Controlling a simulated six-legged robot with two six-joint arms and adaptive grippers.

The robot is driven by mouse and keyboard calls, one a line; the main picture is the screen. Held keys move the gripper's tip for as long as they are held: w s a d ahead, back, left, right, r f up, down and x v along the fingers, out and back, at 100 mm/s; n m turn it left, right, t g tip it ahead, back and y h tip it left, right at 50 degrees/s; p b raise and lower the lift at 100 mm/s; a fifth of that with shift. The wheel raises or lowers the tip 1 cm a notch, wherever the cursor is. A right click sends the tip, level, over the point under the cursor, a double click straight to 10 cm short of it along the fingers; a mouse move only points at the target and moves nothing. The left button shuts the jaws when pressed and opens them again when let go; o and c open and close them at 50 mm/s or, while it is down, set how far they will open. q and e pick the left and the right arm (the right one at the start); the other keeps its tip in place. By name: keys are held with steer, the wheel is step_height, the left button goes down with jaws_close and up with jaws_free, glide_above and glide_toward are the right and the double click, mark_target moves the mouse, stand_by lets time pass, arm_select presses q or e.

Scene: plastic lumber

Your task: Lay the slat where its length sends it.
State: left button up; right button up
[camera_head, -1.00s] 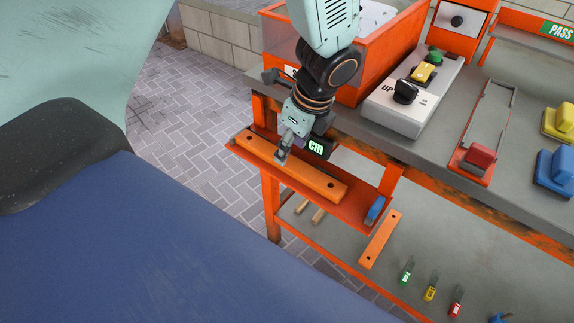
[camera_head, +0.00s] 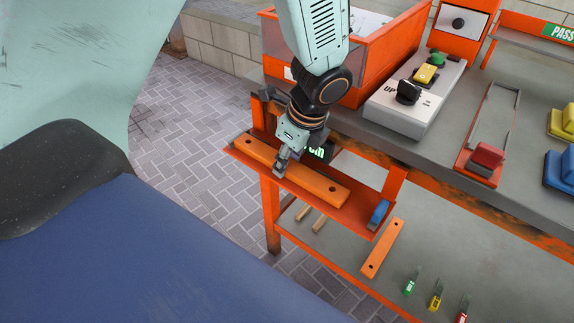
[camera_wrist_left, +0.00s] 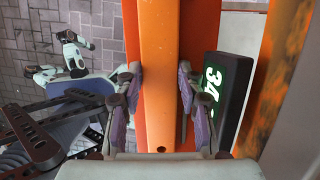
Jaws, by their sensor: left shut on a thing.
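The orange slat (camera_head: 320,188), with a dark hole near each end, lies lengthwise on the red-orange measuring tray (camera_head: 352,217) at the bench's front edge. A blue block (camera_head: 380,212) sits at the tray's right end. My left gripper (camera_head: 280,170) reaches down to the slat left of its middle. In the left wrist view my left gripper's (camera_wrist_left: 165,103) fingers press on both sides of the slat (camera_wrist_left: 157,60). A dark display with green digits starting "34" (camera_wrist_left: 213,78) stands beside it; its "cm" shows partly behind my wrist in the head view. My right gripper is out of view.
A control box (camera_head: 415,95) with "UP", knob and buttons stands on the bench, near an orange bin (camera_head: 385,45). A green "PASS" rack (camera_head: 556,32) is at top right. Another orange slat (camera_head: 382,248) and coloured tags lie on the lower shelf.

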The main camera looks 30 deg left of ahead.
arm_select(q)
jaws_close()
